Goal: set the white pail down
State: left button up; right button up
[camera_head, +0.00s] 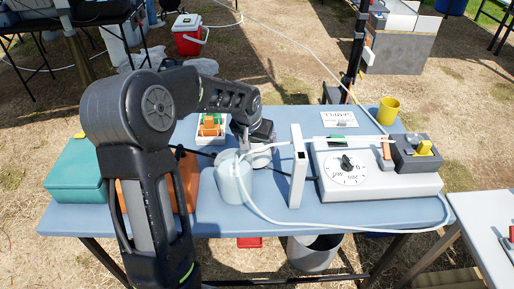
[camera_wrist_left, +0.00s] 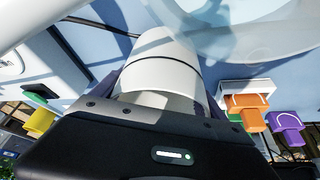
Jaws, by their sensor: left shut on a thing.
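My left gripper (camera_head: 257,143) reaches over the blue table (camera_head: 205,222) from behind the large arm link. It is shut on the white pail (camera_head: 261,159), which shows just below the jaws. In the left wrist view the white pail (camera_wrist_left: 160,62) sits between the two dark fingers, with a dark band around it. Whether its base touches the table cannot be told. A pale translucent container (camera_head: 234,182) stands on the table just in front and left of the pail. My right gripper is not in view.
A white upright panel (camera_head: 298,170) and a dial unit (camera_head: 372,182) stand to the right. A white hose loops around the table's front. A yellow cup (camera_head: 388,110) is at the back right, a teal box (camera_head: 77,177) at the left. A tray with orange items (camera_head: 210,128) is behind.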

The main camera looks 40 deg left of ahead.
aim_at(256, 145)
pick_arm(q)
jog(key=shift+f, duration=1.05)
jog(key=shift+f, duration=0.15)
jog(key=o, duration=1.3)
jog(key=shift+r, duration=0.45)
jog(key=v, duration=1.1)
jog(key=shift+r, duration=0.2)
jog(key=shift+s, duration=0.15)
